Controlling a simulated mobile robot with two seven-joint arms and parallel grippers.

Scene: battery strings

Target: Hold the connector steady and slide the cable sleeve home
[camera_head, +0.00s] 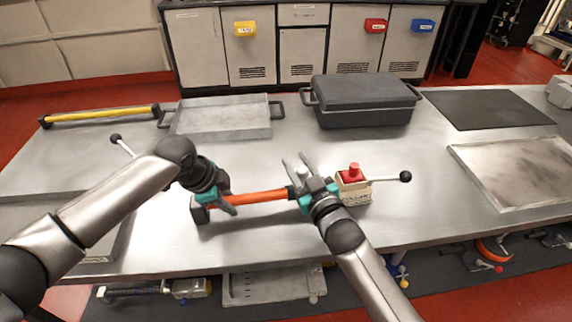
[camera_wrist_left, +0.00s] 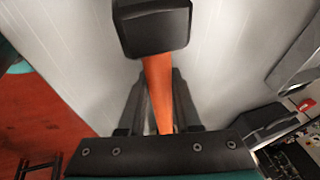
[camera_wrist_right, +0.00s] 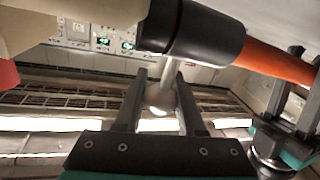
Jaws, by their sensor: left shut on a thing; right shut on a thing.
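The orange cable (camera_head: 260,197) runs across the table between my grippers. My left gripper (camera_wrist_left: 158,82) is shut on the cable, close to a black end block (camera_head: 201,214). At the cable's right end is a black sleeve (camera_wrist_right: 205,32). A beige block with a red top (camera_head: 352,181), perhaps the connector, stands to the right of it. In the right wrist view the sleeve's end lies against or just in front of this beige block; I cannot tell which. My right gripper (camera_wrist_right: 160,76) is shut on a pale rod with a white knob (camera_wrist_right: 160,97) beside the sleeve.
A lever with a black ball (camera_head: 405,177) sticks out right of the beige block. Behind stand a grey tray (camera_head: 222,134) and a dark lidded case (camera_head: 362,104). A shallow tray (camera_head: 462,160) lies at the right. The table centre is mostly clear.

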